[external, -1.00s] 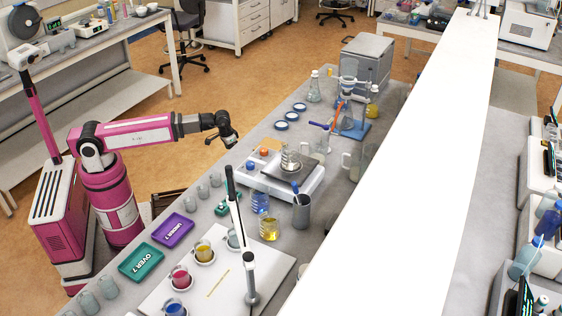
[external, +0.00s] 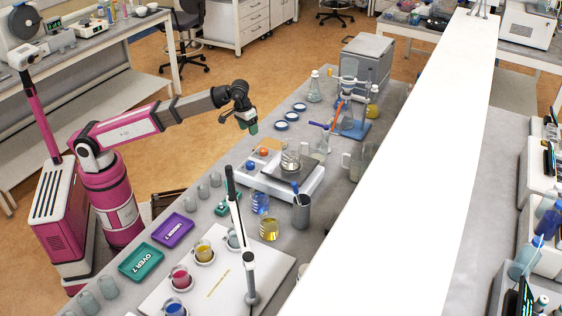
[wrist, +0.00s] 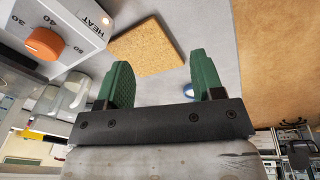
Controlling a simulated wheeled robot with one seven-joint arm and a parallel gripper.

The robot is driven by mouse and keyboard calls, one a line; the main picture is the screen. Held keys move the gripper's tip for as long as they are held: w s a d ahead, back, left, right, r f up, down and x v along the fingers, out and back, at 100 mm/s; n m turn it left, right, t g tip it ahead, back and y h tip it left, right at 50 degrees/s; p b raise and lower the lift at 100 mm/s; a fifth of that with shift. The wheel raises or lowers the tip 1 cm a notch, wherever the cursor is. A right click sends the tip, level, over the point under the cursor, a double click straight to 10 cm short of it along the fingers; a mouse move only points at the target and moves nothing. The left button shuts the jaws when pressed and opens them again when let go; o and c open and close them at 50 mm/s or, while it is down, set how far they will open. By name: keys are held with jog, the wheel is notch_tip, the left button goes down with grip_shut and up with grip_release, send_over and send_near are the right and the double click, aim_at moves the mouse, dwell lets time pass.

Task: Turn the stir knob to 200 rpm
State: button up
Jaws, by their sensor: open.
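The hotplate stirrer (external: 290,184) is a white box on the bench with a dark top plate and two front knobs. The blue knob (external: 251,165) is on its front left, and the orange knob (external: 264,152) is further back. The orange knob (wrist: 44,42) also shows in the wrist view near the word HEAT. The blue knob is outside the wrist view, and its setting is too small to read in the external view. My gripper (external: 249,125) hangs in the air beyond the knobs. Its green fingers (wrist: 158,72) are apart with nothing between them.
A glass beaker (external: 290,158) stands on the stirrer's plate. A cork pad (wrist: 148,50) lies on the bench beside the stirrer. Flasks, a clamp stand (external: 350,120) and blue-rimmed dishes (external: 285,125) stand further back. A grey cup with tools (external: 301,212) stands nearer.

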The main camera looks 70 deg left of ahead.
notch_tip(320, 180, up, 8)
jog(key=r+g, duration=0.1)
jog(key=g, duration=0.1)
send_over(250, 163)
jog(key=shift+y, duration=0.3)
notch_tip(250, 163, down, 11)
jog(key=shift+m, duration=0.3)
jog(key=c, duration=0.9)
